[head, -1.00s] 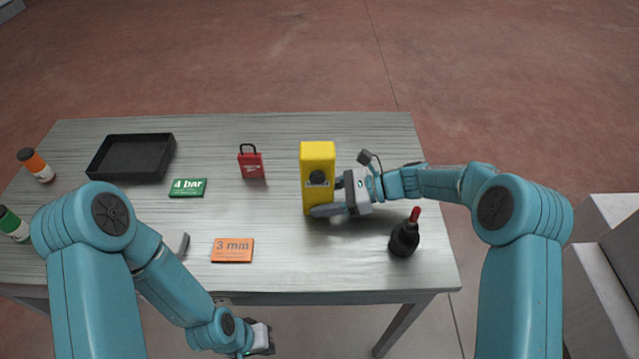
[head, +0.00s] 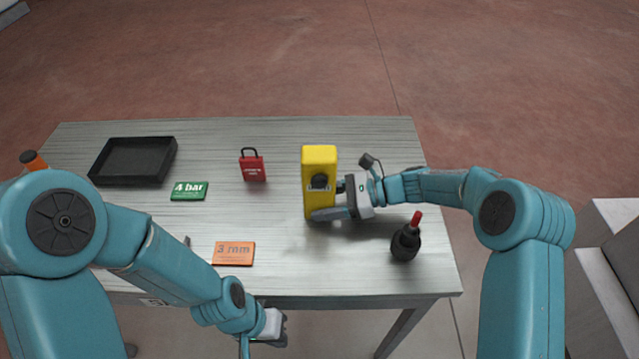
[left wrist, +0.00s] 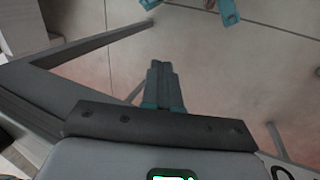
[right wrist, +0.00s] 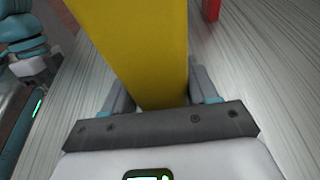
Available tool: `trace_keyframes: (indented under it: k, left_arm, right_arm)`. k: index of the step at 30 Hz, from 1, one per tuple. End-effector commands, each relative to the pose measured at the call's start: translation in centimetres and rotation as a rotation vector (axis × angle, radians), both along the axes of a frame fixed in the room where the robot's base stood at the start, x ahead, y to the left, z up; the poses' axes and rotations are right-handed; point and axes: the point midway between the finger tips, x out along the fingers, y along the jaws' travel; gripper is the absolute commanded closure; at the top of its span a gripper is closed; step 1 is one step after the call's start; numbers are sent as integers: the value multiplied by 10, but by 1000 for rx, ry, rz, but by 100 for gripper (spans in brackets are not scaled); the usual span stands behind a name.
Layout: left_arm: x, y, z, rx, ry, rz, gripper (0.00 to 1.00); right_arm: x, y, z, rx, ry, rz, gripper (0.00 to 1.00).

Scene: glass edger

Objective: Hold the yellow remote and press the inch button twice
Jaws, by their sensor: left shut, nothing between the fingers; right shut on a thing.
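The yellow remote (head: 319,160) stands upright over the right half of the table, with a dark round button (head: 320,181) and a small label on the face toward me. Its label text is too small to read. My right gripper (head: 328,207) is shut on the remote's lower part from the right; in the right wrist view the yellow body (right wrist: 140,45) lies between the fingers. My left gripper (head: 279,328) is low, in front of the table's near edge and away from the remote. In the left wrist view its fingers (left wrist: 160,80) are closed together, with nothing between them.
On the table (head: 290,270) are a black tray (head: 131,181), a green "4 bar" card (head: 189,191), a red padlock-shaped tag (head: 253,167), an orange "3 mm" card (head: 233,253) and a dark red-tipped bottle (head: 406,241). An orange-capped bottle (head: 33,160) is partly hidden at left.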

Motion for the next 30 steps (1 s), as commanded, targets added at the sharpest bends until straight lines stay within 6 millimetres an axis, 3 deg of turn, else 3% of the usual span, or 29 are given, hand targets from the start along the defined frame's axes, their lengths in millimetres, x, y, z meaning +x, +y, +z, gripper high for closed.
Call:
trace_keyframes:
  k: [1, 5, 9, 13, 18, 22, 30]
  left_arm:
    - [3, -11, 22, -21, -17, -30, 100]
    - [9, -37, 69, -87, -70, -74, 100]
    - [39, -61, 114, -107, -340, -141, 100]
    - [63, -76, 162, -88, -617, -193, 100]
    - [77, -83, 214, -40, -873, -229, 100]
    - [79, -82, 235, 3, -983, -251, 100]
    - [79, -80, 240, 32, -1019, -268, 100]
  right_arm:
    - [0, 0, 1, 1, 0, 0, 59]
    - [0, 0, 1, 1, -1, 0, 59]
    - [0, 0, 1, 1, -1, 0, 59]
    - [0, 0, 1, 1, -1, 0, 59]
    - [0, 0, 1, 1, -1, 0, 59]
    - [0, 0, 1, 1, -1, 0, 59]
    - [0, 0, 1, 1, -1, 0, 59]
